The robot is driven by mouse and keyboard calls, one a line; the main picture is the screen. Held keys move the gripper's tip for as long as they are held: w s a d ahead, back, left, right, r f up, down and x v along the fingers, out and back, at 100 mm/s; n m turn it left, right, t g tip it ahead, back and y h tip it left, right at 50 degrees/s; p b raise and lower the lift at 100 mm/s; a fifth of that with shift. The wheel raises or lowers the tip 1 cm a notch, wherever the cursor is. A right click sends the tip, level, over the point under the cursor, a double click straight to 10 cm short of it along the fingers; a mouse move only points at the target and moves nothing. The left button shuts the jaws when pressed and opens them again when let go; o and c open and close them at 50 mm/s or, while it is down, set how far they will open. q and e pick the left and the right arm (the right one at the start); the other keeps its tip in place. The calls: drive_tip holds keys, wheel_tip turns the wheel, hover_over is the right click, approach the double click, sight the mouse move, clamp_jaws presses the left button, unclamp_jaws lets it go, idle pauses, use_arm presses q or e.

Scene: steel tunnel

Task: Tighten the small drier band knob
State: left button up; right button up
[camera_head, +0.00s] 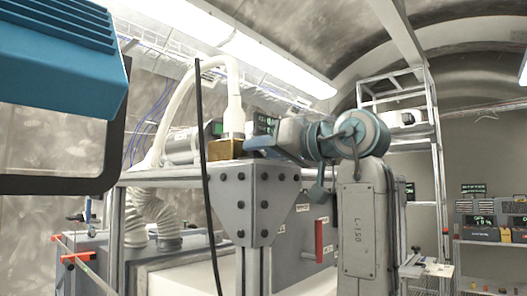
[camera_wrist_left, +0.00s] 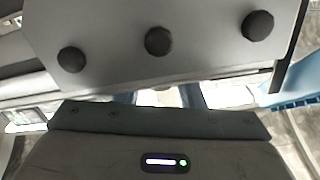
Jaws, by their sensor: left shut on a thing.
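My left arm shows in the head view, with its blue-grey gripper (camera_head: 252,144) pointing left above the frame's corner. The gripper is shut, its tips close to a brass-coloured block (camera_head: 223,149) under a white hose elbow. The thing in the jaws, which I take to be the small drier band knob, is hidden and cannot be made out. A grey cylinder (camera_head: 181,146), perhaps the drier, lies left of the block. In the left wrist view the blue fingers (camera_wrist_left: 160,98) show only in part, with a pale patch between them. My right gripper is not in view.
A grey corner plate (camera_head: 253,196) with dark bolts stands below the gripper; its bolts show near the wrist camera (camera_wrist_left: 158,42). A black cable (camera_head: 202,165) hangs in front. A white hose (camera_head: 178,110) arches above. A large blue ridged body (camera_head: 62,62) fills the upper left.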

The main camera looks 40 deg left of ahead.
use_arm(q)
drive_tip(key=o, duration=1)
drive_tip(key=shift+d, duration=0.2)
drive_tip(key=shift+d+f+b, duration=0.1)
drive_tip(key=shift+d+b, duration=0.25)
drive_tip(key=shift+d, duration=0.15)
drive_tip(key=d+b, duration=0.3)
drive_tip(key=d, duration=0.6)
drive_tip(key=shift+s+d, duration=0.4)
